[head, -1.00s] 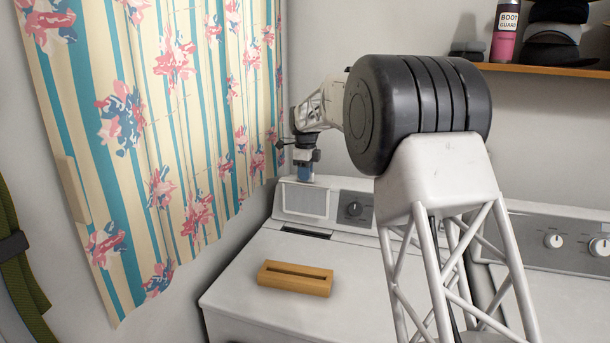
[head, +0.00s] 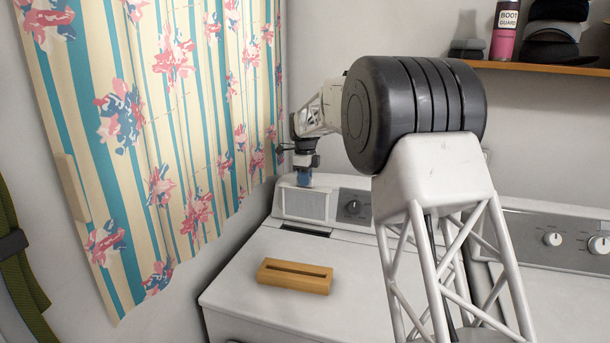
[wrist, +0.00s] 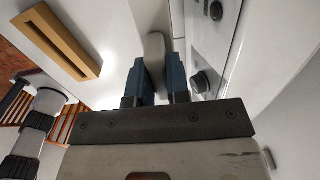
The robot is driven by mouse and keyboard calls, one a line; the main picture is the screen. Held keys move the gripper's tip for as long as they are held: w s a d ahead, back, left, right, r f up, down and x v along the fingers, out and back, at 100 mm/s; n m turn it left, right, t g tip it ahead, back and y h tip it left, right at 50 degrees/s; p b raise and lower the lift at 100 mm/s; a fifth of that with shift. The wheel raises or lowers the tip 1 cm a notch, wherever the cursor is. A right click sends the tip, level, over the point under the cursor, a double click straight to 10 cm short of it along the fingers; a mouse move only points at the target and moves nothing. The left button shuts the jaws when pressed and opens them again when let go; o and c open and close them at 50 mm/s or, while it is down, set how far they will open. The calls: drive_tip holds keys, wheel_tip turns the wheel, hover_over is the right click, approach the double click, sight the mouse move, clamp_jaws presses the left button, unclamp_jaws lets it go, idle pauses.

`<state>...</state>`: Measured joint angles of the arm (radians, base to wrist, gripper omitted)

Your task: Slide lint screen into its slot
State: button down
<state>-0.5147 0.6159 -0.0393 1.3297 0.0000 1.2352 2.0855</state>
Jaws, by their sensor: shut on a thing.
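The lint screen (head: 306,205) is a pale-framed panel with grey mesh. It stands upright in front of the dryer's console in the head view. My gripper (head: 304,178) points down with its blue fingers shut on the screen's top. In the wrist view, the screen's pale handle (wrist: 155,62) shows between the two blue fingers of my gripper (wrist: 160,80). The dark slot (head: 306,230) is in the dryer top, just below and in front of the screen's lower edge in the picture. I cannot tell whether that edge has entered the slot.
A wooden block with a long groove (head: 295,276) lies on the white dryer top (head: 260,250), nearer the camera; its groove is empty. The control knob (head: 354,208) is right of the screen. A floral curtain (head: 170,150) hangs at left. A second machine (head: 560,240) stands right.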

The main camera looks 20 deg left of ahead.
sight(305, 211)
drive_tip(key=shift+f, duration=1.75)
drive_tip(key=shift+f, duration=4.65)
idle(1.6)
